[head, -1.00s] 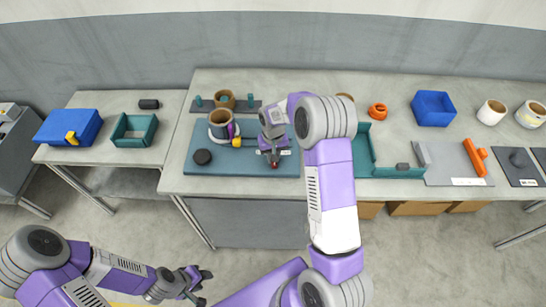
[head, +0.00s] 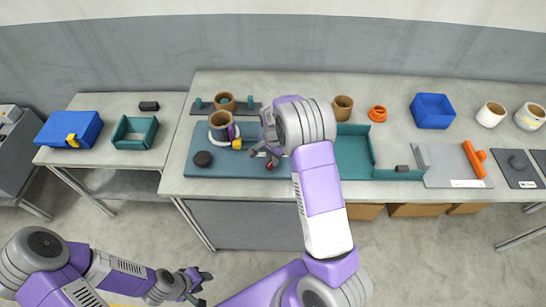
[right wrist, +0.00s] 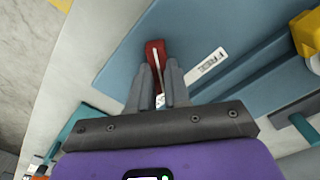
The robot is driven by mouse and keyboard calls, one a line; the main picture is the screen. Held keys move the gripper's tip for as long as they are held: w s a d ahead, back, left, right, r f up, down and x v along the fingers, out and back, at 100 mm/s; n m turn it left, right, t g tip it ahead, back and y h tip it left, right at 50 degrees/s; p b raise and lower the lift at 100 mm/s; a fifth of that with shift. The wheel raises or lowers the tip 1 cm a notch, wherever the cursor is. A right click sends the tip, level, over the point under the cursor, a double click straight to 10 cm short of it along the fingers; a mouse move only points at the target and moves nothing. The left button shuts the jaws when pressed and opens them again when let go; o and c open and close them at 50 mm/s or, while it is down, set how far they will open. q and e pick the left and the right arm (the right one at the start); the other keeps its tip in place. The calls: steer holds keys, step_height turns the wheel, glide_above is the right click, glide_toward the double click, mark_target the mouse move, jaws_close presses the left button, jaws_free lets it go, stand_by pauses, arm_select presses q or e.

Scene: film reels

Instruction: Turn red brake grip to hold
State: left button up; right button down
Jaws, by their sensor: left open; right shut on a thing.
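The red brake grip (right wrist: 156,54) is a short red bar with a pale line along it, at the front edge of the blue-grey board (head: 230,170). My right gripper (right wrist: 158,75) is shut on the grip, with one finger on each side. In the head view the gripper (head: 267,161) covers most of the grip, leaving a small red bit (head: 269,168). A white label (right wrist: 207,66) with dark lettering lies beside the grip in the right wrist view. My left gripper (head: 200,279) is open and empty, low over the floor, away from the table.
A teal-edged tray (head: 395,174) lies to the right.

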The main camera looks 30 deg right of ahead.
steer(key=shift+m, duration=0.8)
steer(key=c, duration=1.1)
jaws_free()
step_height(320, 180, up, 8)
steer(key=shift+f+p, duration=0.2)
steer(key=shift+p, duration=0.35)
